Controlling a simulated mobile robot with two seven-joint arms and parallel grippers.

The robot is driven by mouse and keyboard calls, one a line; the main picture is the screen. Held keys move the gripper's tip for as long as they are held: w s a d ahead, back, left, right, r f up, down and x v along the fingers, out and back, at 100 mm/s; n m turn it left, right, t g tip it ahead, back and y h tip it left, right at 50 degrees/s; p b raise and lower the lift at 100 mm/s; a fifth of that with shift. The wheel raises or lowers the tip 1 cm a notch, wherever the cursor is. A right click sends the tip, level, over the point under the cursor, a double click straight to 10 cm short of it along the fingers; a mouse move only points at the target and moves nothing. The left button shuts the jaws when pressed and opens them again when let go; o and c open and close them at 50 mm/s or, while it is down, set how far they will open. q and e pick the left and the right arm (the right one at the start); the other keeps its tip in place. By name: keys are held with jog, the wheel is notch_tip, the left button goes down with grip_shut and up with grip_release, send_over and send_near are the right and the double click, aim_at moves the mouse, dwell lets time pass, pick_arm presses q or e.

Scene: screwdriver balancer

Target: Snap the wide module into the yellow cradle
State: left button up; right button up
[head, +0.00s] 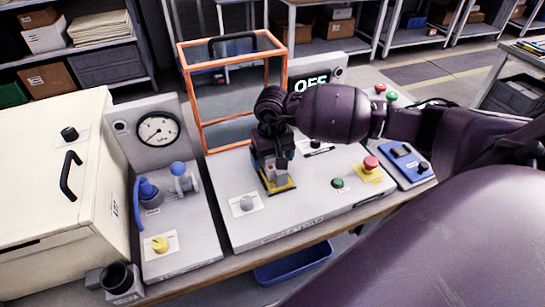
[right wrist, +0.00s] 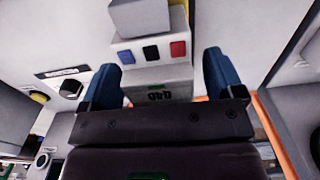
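The yellow cradle (head: 283,188) is on the light grey bench panel in the middle of the head view, below my right gripper (head: 272,155). A grey module (head: 268,166), apparently the wide one, stands in or just above the cradle; the gripper partly hides it, and I cannot tell whether it is seated. In the right wrist view the module (right wrist: 158,82) has blue, black and red blocks and lies between the blue fingers of my right gripper (right wrist: 163,78). A narrow gap shows beside the right finger, so the gripper looks open around it. My left gripper is out of view.
An orange frame (head: 194,107) stands behind the cradle. A red button (head: 370,163), a green button (head: 337,183) and a grey knob (head: 246,203) surround it. A gauge unit (head: 157,130) and a cream box (head: 45,150) stand left. A blue device (head: 405,163) lies right.

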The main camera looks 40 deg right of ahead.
jog(key=shift+f, duration=0.1)
notch_tip(320, 180, up, 11)
jog(key=shift+f, duration=0.1)
dwell(0.6)
dwell(0.4)
jog(key=shift+s, duration=0.1)
